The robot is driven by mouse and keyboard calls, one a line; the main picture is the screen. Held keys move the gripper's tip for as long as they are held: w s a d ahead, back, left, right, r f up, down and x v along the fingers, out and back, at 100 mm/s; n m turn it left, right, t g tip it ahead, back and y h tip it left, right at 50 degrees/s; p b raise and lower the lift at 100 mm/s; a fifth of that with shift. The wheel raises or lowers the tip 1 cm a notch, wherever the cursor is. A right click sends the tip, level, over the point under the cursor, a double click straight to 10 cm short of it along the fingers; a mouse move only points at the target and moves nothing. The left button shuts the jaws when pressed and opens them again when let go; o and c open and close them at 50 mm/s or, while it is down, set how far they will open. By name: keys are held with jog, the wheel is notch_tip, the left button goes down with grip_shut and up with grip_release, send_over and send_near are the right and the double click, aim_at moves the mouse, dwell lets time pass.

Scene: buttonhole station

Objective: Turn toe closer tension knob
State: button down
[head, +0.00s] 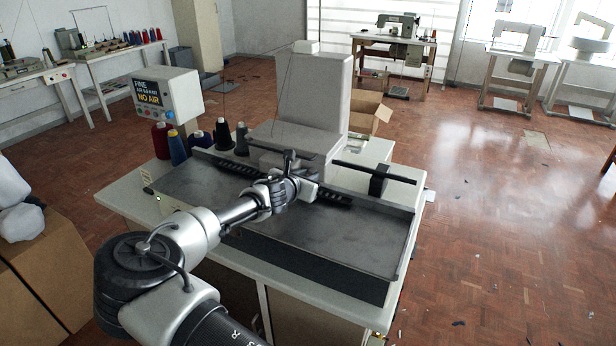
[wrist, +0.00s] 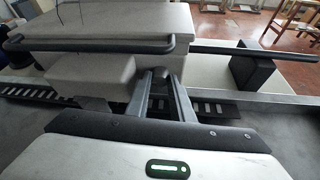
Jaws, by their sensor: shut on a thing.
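The buttonhole machine (head: 310,95) is a pale grey block on a table; its lower housing (wrist: 95,77) fills the upper left of the wrist view. My gripper (wrist: 159,72) reaches to the front of this housing, just below a black bar (wrist: 90,45). Its two fingers lean together at the tips and are shut on a small part there, apparently the toe closer tension knob. The knob itself is hidden by the fingertips, so its shape and turn do not show. In the head view my gripper is mostly hidden behind my wrist.
A black bar with a block (head: 378,181) sticks out right of the housing. Dark slotted strips (wrist: 220,108) run below the gripper. Thread cones (head: 222,134) and a control box (head: 167,95) stand at the left. The dark table plate (head: 345,235) in front is clear.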

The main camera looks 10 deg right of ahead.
jog(key=f+m+b, duration=0.1)
jog(key=b, duration=0.2)
jog(key=shift+d, duration=0.1)
jog(key=shift+m+t+y+b, duration=0.3)
jog(key=shift+t+b, duration=0.1)
jog(key=shift+b, duration=0.4)
jog(key=shift+s+r+m+t+y+b, duration=0.1)
jog(key=shift+r+m+t+y+b, duration=0.25)
jog(key=shift+m+b, duration=0.65)
jog(key=shift+r, duration=0.1)
jog(key=c, duration=1.8)
grip_release()
jog(key=shift+s, duration=0.1)
jog(key=p+v, duration=0.1)
jog(key=v, duration=1.6)
jog(key=shift+s+d+p, duration=0.1)
jog(key=shift+s+p, duration=0.05)
jog(key=shift+p, duration=0.15)
